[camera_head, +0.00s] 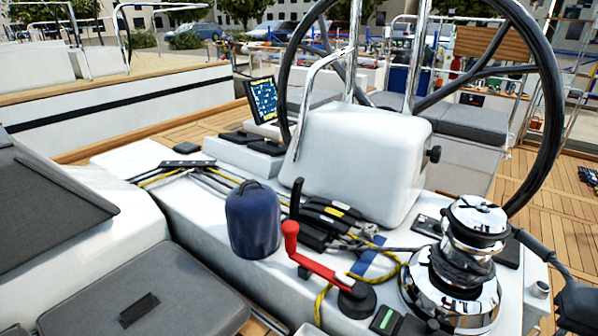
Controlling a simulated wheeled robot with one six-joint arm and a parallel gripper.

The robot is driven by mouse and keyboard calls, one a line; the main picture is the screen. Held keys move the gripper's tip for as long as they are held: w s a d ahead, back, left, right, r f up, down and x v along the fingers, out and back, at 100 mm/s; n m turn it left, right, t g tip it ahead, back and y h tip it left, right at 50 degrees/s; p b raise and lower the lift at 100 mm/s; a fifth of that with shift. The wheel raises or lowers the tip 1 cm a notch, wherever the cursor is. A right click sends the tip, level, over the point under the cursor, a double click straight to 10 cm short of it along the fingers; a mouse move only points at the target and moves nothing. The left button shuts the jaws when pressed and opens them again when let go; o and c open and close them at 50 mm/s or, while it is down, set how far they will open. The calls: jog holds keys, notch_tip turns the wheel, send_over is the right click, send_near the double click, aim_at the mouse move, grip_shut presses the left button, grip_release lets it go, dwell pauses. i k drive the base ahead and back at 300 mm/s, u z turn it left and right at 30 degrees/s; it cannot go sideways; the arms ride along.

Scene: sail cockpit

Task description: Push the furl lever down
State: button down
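A rope clutch bank (328,222) with black levers sits on the white cockpit console. One slim black lever (296,199) stands upright at its left end; the other levers lie low, with small yellow labels too small to read. I cannot read which lever is marked furl. A red crank handle (318,264) lies in front of the bank, its grip end standing up and its other end on a round black base. A dark jointed part at the lower right edge seems to be my gripper (522,238), apart from the levers; its fingers are not clear.
A chrome winch (462,265) stands at right, between the dark part and the clutches. A blue covered winch (252,220) stands just left of the upright lever. A white pedestal (362,160) and large black wheel (548,90) rise behind. Yellow rope (320,305) lies around the crank.

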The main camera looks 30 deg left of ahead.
aim_at(297, 192)
jog(key=k, duration=0.5)
jog(key=u, duration=1.35)
jog(key=i, duration=0.5)
jog(key=u, duration=0.05)
